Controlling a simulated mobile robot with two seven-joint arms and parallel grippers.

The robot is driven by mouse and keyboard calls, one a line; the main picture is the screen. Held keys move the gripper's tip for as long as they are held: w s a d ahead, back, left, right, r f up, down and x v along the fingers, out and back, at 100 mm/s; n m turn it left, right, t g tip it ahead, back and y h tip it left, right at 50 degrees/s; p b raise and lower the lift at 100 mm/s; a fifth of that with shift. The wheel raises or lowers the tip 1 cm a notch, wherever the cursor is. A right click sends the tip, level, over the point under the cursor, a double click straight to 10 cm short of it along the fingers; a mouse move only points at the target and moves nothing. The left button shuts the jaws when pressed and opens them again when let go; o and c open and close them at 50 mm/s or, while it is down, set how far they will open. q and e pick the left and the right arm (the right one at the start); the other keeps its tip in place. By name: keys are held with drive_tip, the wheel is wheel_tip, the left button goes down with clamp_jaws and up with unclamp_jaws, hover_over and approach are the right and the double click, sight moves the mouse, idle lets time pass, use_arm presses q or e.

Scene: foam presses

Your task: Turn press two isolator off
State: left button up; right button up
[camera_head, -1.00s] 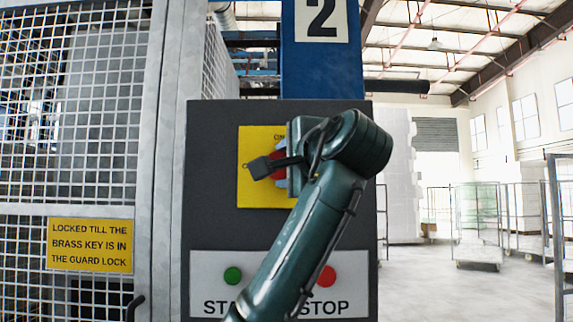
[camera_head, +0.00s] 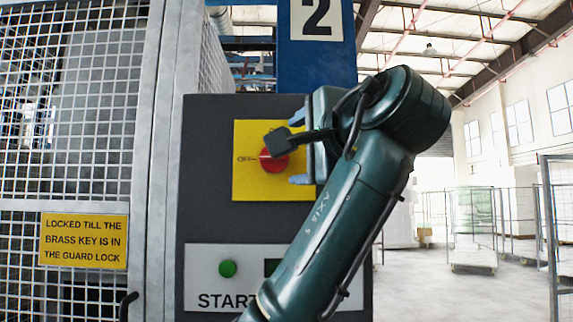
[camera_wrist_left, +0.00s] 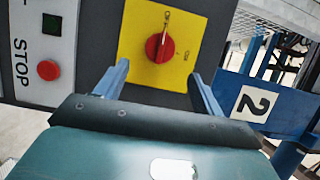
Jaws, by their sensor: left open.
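The press two isolator is a red rotary knob (camera_head: 274,160) on a yellow plate (camera_head: 246,187), set in a dark panel under the blue "2" column. The "OFF" label shows left of the knob. In the left wrist view, the knob (camera_wrist_left: 160,48) has its grip bar and pale mark turned toward the label at the picture's top, the panel's OFF side. My left gripper (camera_head: 298,148) is open and empty, off the knob to its right. Its two blue fingers stand apart, clear of the knob, in the wrist view (camera_wrist_left: 158,74). The right gripper is not in view.
A green START button (camera_head: 227,268) is below the plate; my arm hides the red STOP button in the head view, but it shows in the wrist view (camera_wrist_left: 48,70). A mesh guard (camera_head: 75,120) with a yellow sign (camera_head: 84,241) stands left. Wheeled cages (camera_head: 473,228) stand far right.

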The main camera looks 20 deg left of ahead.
use_arm(q)
drive_tip(key=b+v, duration=0.1)
drive_tip(key=v, duration=0.4)
drive_tip(key=shift+s+d, duration=0.15)
drive_tip(key=shift+s, duration=0.05)
